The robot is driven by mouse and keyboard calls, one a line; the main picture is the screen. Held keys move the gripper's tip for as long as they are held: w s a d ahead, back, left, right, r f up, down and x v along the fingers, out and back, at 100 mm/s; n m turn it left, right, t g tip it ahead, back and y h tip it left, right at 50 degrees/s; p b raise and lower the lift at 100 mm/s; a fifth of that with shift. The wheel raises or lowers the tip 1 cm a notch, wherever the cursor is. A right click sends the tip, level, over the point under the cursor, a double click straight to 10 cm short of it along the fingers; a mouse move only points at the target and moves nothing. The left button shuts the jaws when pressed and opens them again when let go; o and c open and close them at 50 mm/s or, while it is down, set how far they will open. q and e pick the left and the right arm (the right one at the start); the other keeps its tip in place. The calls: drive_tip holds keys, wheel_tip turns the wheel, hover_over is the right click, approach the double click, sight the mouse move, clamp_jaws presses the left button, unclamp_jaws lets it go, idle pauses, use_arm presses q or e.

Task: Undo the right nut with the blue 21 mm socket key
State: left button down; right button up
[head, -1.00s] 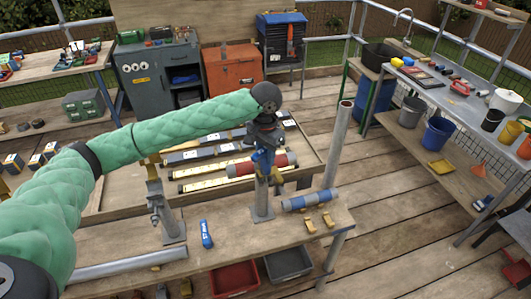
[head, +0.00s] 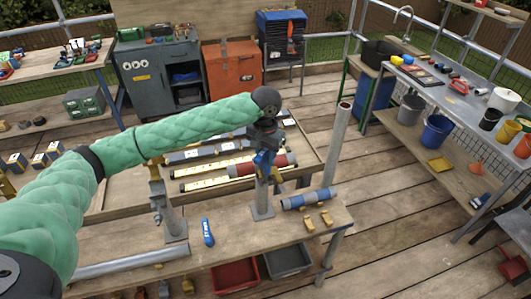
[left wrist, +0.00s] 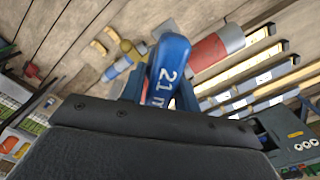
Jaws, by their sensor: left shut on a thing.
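My left gripper (head: 266,146) is above the right post (head: 263,201) on the bench. It is shut on the blue socket key (left wrist: 170,68), whose handle reads "21 m" in the left wrist view. The key also shows in the head view (head: 263,162), upright over the post top. A brass-coloured clamp (head: 276,180) shows beside it at the post top. The right nut is hidden behind the key and gripper; I cannot tell whether the socket sits on it. The left post (head: 174,222) carries a similar clamp (head: 157,190). My right gripper is out of view.
Another blue tool (head: 207,232) lies on the bench between the posts. A blue-grey cylinder (head: 306,200) and small brass pieces (head: 326,217) lie at right. A tall pipe (head: 337,145) rises behind. Red (head: 235,275) and grey (head: 288,262) bins are below.

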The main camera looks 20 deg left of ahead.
use_arm(q)
drive_tip(key=shift+r, duration=0.15)
drive_tip(key=shift+n, duration=0.6)
drive_tip(key=n, duration=0.3)
drive_tip(key=shift+n, duration=1.3)
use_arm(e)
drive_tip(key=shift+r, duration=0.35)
use_arm(q)
drive_tip(key=shift+m, duration=0.4)
drive_tip(key=shift+r, duration=0.1)
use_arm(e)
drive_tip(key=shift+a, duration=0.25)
